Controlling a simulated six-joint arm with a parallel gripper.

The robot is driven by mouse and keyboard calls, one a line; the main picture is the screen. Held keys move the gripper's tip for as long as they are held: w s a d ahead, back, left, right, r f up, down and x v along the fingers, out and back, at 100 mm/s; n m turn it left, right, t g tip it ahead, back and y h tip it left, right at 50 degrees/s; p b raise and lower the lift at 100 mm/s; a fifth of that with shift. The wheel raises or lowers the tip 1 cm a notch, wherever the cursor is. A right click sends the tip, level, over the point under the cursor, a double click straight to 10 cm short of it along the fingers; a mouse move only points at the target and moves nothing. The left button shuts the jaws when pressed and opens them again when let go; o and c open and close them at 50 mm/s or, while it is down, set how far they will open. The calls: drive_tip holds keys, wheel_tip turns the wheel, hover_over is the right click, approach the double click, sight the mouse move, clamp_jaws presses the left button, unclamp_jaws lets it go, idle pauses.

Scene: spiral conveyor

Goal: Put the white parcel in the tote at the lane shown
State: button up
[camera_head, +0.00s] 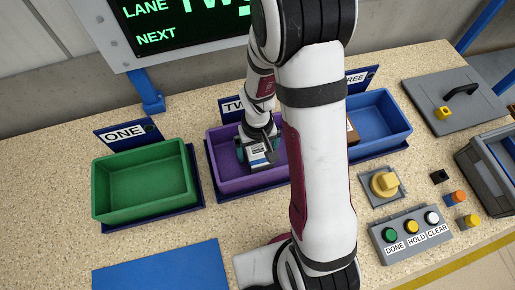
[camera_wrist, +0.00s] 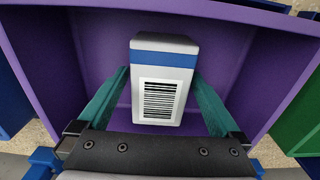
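The white parcel (camera_wrist: 164,80) has a blue stripe and a barcode label. It sits between the two teal fingers of my gripper (camera_wrist: 162,85) in the wrist view, and both fingertips meet its sides. In the head view the parcel (camera_head: 258,153) and my gripper (camera_head: 257,150) are inside the purple tote (camera_head: 225,181), whose sign (camera_head: 234,105) starts "TW". I cannot tell whether the parcel touches the tote floor. The screen (camera_head: 170,22) reads LANE and "TW", the rest hidden by my arm.
A green tote (camera_head: 145,190) under sign ONE stands left, and a blue tote (camera_head: 382,120) holding a brown item (camera_head: 352,130) right. A button box (camera_head: 410,232), a yellow knob (camera_head: 384,184) and small blocks lie at the right. A blue mat (camera_head: 160,270) is in front.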

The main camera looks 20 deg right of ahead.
sight(258, 152)
wheel_tip(258, 152, up, 13)
drive_tip(key=s+a+r+m+y, duration=0.1)
drive_tip(key=s+r+m, duration=0.1)
drive_tip(key=s, duration=0.6)
drive_tip(key=s+a+r+m, duration=0.2)
drive_tip(key=s+r+m, duration=0.1)
drive_tip(key=s, duration=0.6)
drive_tip(key=shift+s+a+r+m+y, duration=0.15)
drive_tip(key=shift+a+r+m+y, duration=0.2)
drive_tip(key=shift+r, duration=0.55)
drive_tip(key=shift+d, duration=0.1)
